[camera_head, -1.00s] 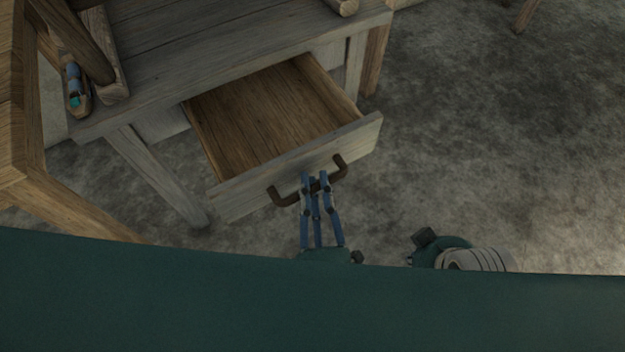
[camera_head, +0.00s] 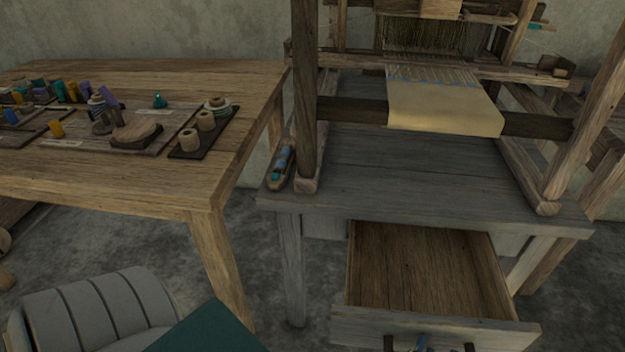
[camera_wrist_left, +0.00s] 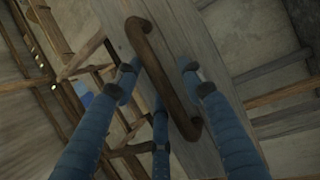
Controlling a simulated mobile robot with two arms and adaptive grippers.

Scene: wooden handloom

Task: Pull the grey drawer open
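The grey drawer (camera_head: 436,330) stands pulled out of the front of the grey loom table, its bare brown inside showing from above. Its dark curved handle (camera_wrist_left: 165,80) lies between the blue fingers of my left gripper (camera_wrist_left: 160,78) in the left wrist view. The left and right fingers are on either side of the handle, and the middle finger is close to it. Whether they clamp it is unclear. In the head view only blue fingertips (camera_head: 422,343) show at the handle, at the bottom edge. My right gripper is out of view.
The wooden loom with pale cloth (camera_head: 440,103) stands on the grey table (camera_head: 400,175). A shuttle (camera_head: 283,165) lies at its left edge. A brown side table (camera_head: 165,185) with thread spools stands to the left. Floor shows between the tables.

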